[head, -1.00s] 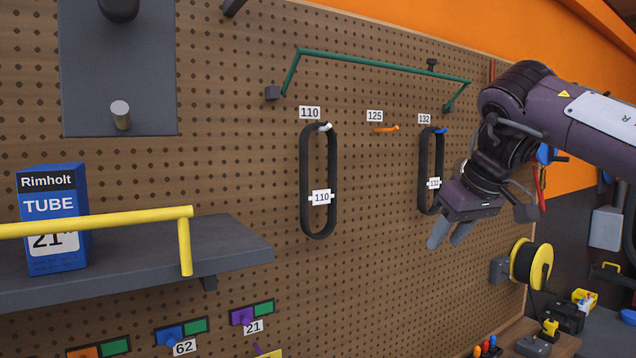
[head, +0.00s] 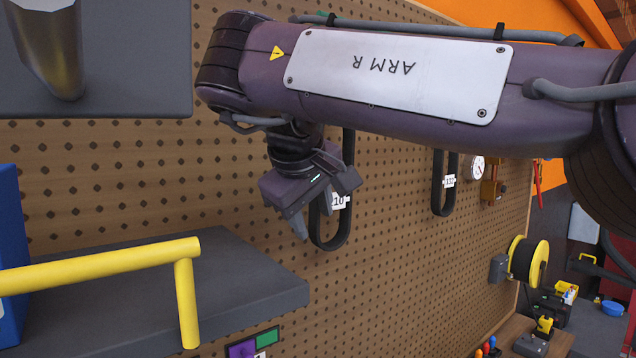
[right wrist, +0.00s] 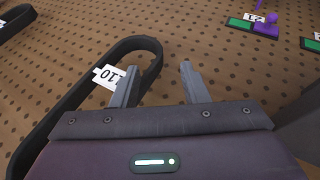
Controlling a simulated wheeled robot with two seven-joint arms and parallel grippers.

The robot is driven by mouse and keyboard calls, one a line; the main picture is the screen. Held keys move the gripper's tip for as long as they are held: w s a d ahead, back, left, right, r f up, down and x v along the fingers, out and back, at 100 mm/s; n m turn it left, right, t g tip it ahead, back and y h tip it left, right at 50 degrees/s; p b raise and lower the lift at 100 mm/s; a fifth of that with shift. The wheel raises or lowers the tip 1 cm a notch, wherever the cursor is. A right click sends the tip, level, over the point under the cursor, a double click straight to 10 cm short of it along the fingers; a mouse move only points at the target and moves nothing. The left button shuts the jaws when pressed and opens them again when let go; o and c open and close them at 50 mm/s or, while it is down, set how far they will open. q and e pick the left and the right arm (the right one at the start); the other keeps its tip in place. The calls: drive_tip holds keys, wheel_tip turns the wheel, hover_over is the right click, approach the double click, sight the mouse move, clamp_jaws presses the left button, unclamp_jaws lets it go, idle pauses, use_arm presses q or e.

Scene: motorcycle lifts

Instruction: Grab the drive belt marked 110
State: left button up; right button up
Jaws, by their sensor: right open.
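The drive belt marked 110 (head: 345,228) is a black loop hanging on the pegboard. Its upper part is hidden behind my right arm in the head view. Its white 110 tag (head: 338,201) is partly covered by the gripper. My right gripper (head: 306,228) is open, in front of the belt's lower left side. In the right wrist view, the belt (right wrist: 75,95) curves past the left finger, and its tag (right wrist: 108,76) is close to that fingertip. The space between the fingers (right wrist: 157,82) shows mostly bare pegboard. I cannot tell whether the left finger touches the belt. My left gripper is not in view.
Another black belt (head: 438,190) with a tag hangs to the right. A grey shelf (head: 240,275) with a yellow rail (head: 110,263) juts out at the lower left. A grey panel (head: 130,60) is at the upper left. A cable reel (head: 527,260) is at the right.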

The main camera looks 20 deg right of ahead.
sight(325, 249)
drive_tip(key=x, duration=0.2)
drive_tip(key=p+x, duration=0.1)
drive_tip(key=x, duration=0.1)
drive_tip(key=p+x, duration=0.1)
drive_tip(key=x, duration=0.1)
drive_tip(key=shift+s+d+f, duration=0.1)
drive_tip(key=shift+s+d, duration=0.3)
drive_tip(key=shift+w+f, duration=0.15)
drive_tip(key=shift+w, duration=0.05)
drive_tip(key=shift+s, duration=0.15)
drive_tip(key=shift+s+d, duration=0.1)
drive_tip(key=shift+s, duration=0.1)
drive_tip(key=c, duration=0.5)
clamp_jaws()
use_arm(q)
drive_tip(key=shift+s+d+r, duration=0.2)
drive_tip(key=shift+s+r, duration=0.1)
drive_tip(key=shift+r, duration=0.25)
drive_tip(key=shift+s+d+r, duration=0.15)
drive_tip(key=shift+s+r, duration=0.15)
drive_tip(key=shift+r, duration=0.2)
use_arm(e)
drive_tip(key=shift+w, duration=0.1)
